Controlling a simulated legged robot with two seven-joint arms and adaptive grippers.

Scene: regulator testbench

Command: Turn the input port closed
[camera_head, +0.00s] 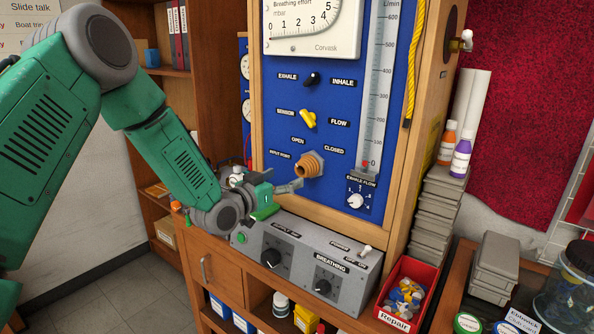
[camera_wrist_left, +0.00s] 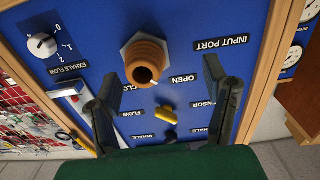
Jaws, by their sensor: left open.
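The input port (camera_head: 309,165) is a copper-coloured ribbed fitting with a hex base on the blue panel, under the OPEN and CLOSED labels. In the left wrist view the input port (camera_wrist_left: 146,57) appears upside down, ahead of my gripper and between the lines of its fingers. My left gripper (camera_head: 294,180) is just left of the port in the head view, its fingers pointing at it. In the wrist view the left gripper (camera_wrist_left: 164,100) is open, with one dark finger on each side and nothing between them. Contact with the port is not visible. My right gripper is not in view.
The blue panel (camera_head: 346,134) also carries a yellow sensor/flow knob (camera_head: 308,119), a black exhale/inhale knob (camera_head: 312,79) and a white exhale flow knob (camera_head: 355,201). A grey control box (camera_head: 304,262) juts out below. A red Repair bin (camera_head: 415,270) stands at its right.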

